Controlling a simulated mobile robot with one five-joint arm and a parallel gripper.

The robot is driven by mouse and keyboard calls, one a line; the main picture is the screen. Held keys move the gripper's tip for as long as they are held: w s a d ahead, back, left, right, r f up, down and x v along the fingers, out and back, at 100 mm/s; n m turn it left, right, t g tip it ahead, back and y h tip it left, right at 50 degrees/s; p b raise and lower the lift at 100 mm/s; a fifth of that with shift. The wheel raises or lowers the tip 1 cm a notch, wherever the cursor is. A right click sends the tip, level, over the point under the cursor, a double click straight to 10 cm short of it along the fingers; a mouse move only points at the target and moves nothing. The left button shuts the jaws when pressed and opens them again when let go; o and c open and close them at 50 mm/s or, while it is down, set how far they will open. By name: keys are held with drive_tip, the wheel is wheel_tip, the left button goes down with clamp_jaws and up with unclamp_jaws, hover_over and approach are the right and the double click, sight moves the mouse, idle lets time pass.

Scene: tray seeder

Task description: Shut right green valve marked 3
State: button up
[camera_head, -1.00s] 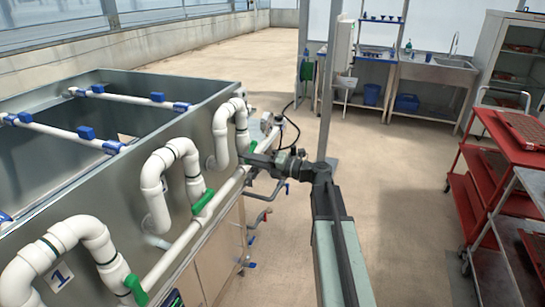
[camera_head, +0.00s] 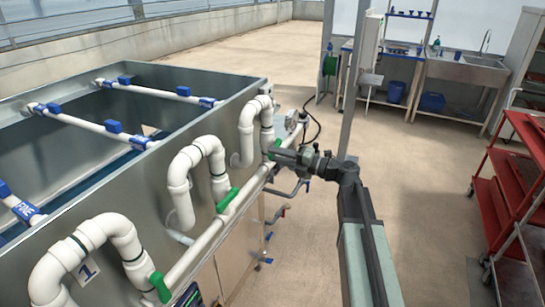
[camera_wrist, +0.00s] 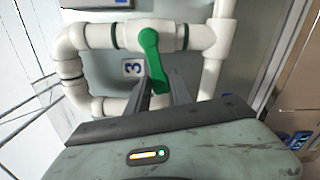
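The valve marked 3 has a green handle (camera_wrist: 153,62) on a white pipe, seen in the wrist view. The handle points downward, across the horizontal pipe. The "3" label (camera_wrist: 133,68) is on the tank wall just left of it. My gripper (camera_wrist: 160,82) is open, with one finger on each side of the handle's lower end. I cannot tell whether either finger touches it. In the head view my gripper (camera_head: 283,158) is at the far pipe loop, and only a little of the green handle (camera_head: 275,146) shows there.
Nearer along the tank (camera_head: 165,80) are two other green handles, the middle one (camera_head: 228,201) and the one by label 1 (camera_head: 160,287). A thin post (camera_head: 352,100) stands beyond my arm. A red cart (camera_head: 510,195) is on the right. The floor between is clear.

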drive_tip(key=shift+o, duration=1.3)
drive_tip(key=shift+d, duration=0.15)
drive_tip(key=shift+a, duration=0.25)
drive_tip(key=v, duration=0.8)
